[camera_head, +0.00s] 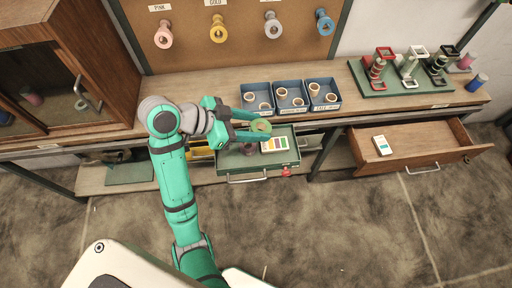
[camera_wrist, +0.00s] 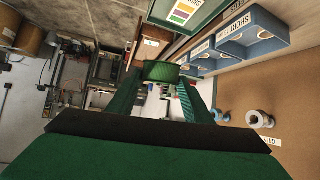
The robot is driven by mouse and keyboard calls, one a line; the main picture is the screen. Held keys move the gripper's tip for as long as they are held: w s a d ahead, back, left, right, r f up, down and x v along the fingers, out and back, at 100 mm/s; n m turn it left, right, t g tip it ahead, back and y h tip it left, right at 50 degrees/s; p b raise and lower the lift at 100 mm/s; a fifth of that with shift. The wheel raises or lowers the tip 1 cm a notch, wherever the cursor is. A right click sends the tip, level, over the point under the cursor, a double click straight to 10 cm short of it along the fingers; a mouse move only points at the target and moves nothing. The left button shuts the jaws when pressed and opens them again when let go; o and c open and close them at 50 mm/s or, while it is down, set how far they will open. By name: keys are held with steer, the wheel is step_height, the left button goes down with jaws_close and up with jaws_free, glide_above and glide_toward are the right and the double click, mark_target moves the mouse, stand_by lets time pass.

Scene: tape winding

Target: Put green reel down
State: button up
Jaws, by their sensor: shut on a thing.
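The green drawer (camera_head: 262,172) holds a card with coloured stripes (camera_head: 275,144) and a dark pinkish reel (camera_head: 248,149), partly hidden by my gripper. Nothing visible supports the held reel from below.
Three blue trays (camera_head: 291,113) with cream spools stand on the bench behind the gripper. Pink, gold, silver and blue spools hang on the corkboard (camera_head: 240,50). A green-based stand of winders (camera_head: 396,87) is at right. An open wooden drawer (camera_head: 440,150) juts out at right.

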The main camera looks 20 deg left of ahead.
steer(key=s+a+f+n+t+y, duration=0.1)
steer(key=s+f+n+t, duration=0.15)
steer(key=s, duration=0.35)
steer(key=s+f+n+t+y, duration=0.2)
steer(key=s+f+t, duration=0.1)
steer(key=s+f, duration=0.15)
glide_above(226, 154)
steer(key=s, duration=0.1)
steer(key=shift+g, duration=0.25)
steer(key=f, duration=0.5)
steer(key=d+f, duration=0.1)
steer(key=f, duration=0.2)
steer(key=shift+f, duration=0.15)
steer(key=shift+w+a+f, duration=0.4)
steer(key=shift+f, duration=1.85)
steer(key=o, duration=1.1)
steer(key=shift+f, duration=0.1)
